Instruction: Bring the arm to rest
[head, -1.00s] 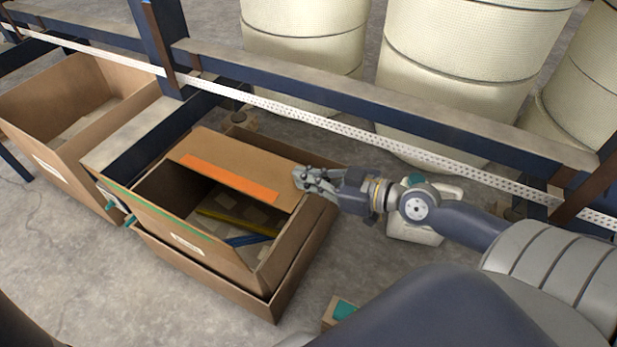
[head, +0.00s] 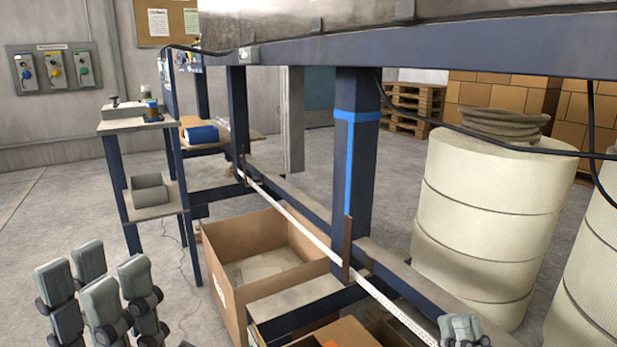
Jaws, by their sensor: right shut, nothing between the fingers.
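My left gripper (head: 94,283) stands at the lower left of the head view, its grey fingers pointing up and spread apart with nothing seen between them. My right gripper (head: 460,329) shows only at the bottom edge, right of centre. Its fingers are together and empty; the rest of the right arm is out of view. It is beside the near cardboard box (head: 345,332), of which only the top shows. Whether it touches the box cannot be told.
A shelf stand (head: 150,165) is behind my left gripper. Cream drums (head: 490,215) stand at the right. Grey floor (head: 40,215) is clear at the left.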

